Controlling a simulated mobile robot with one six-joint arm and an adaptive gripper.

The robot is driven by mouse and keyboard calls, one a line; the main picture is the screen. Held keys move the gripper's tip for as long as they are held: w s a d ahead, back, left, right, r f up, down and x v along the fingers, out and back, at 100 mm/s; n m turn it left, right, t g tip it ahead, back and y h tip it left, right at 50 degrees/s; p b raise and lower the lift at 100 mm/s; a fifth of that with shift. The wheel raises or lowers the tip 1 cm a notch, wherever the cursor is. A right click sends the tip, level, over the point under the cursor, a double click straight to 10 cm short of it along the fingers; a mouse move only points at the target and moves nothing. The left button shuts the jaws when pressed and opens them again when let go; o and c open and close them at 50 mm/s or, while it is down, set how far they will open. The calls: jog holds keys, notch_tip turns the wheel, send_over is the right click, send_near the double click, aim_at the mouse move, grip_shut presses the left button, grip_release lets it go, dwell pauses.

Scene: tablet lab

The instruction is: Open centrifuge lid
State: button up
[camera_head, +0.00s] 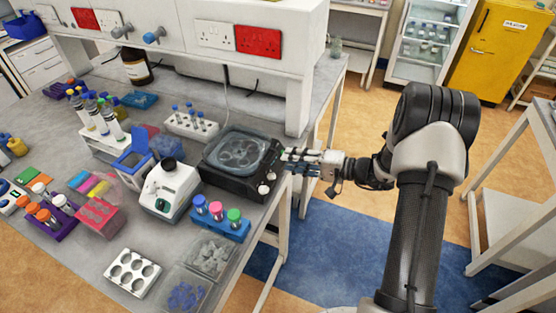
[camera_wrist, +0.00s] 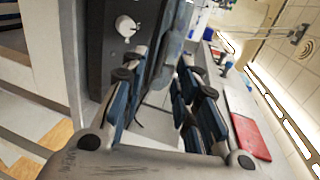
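The centrifuge (camera_head: 229,181) is a dark box with pale knobs on its front face, near the right edge of the bench. Its clear, rounded lid (camera_head: 240,150) lies down over the top, with the rotor showing through. My gripper (camera_head: 287,156) is beside the centrifuge's right side, close to the lid's edge. In the wrist view the two blue-padded fingers of my gripper (camera_wrist: 161,62) stand apart. The dark body (camera_wrist: 103,45) and a knob (camera_wrist: 125,25) show left of them, and the bluish lid (camera_wrist: 173,42) shows between the fingertips. I cannot tell whether they touch it.
A white-and-green instrument (camera_head: 168,190) stands left of the centrifuge, and a blue rack with capped tubes (camera_head: 218,222) stands in front. A white tube rack (camera_head: 191,126) is behind it. The shelf unit's white end panel (camera_head: 300,105) rises behind my gripper.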

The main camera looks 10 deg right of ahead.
jog(key=x, duration=0.5)
jog(key=shift+w+a, duration=0.1)
jog(key=shift+a, duration=0.05)
jog(key=shift+c, duration=0.5)
grip_shut()
